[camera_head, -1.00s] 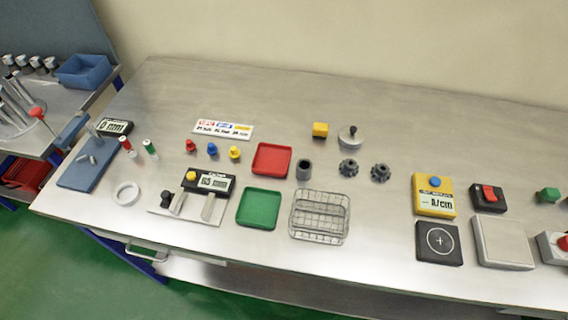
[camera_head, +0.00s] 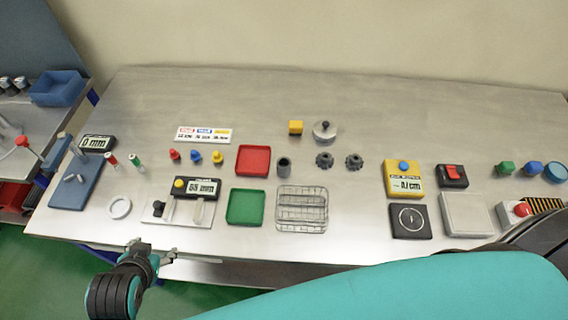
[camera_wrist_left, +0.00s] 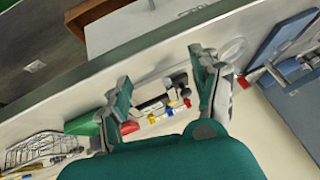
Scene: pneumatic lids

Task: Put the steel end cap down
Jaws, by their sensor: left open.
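A round steel piece with a dark knob on top (camera_head: 325,131) stands at the back of the steel table in the head view. It looks like the steel end cap, but I cannot be sure. My left gripper (camera_head: 153,255) is at the table's front edge, well apart from this piece and low at the left. In the left wrist view its two fingers (camera_wrist_left: 160,72) are spread with nothing between them. The end cap cannot be made out in the wrist view. My right gripper is out of view.
A red tray (camera_head: 253,160), a green tray (camera_head: 245,207) and a wire basket (camera_head: 302,210) stand mid-table. A white ring (camera_head: 120,208) and a caliper-like gauge (camera_head: 196,188) are nearest the gripper. Bare steel lies along the back.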

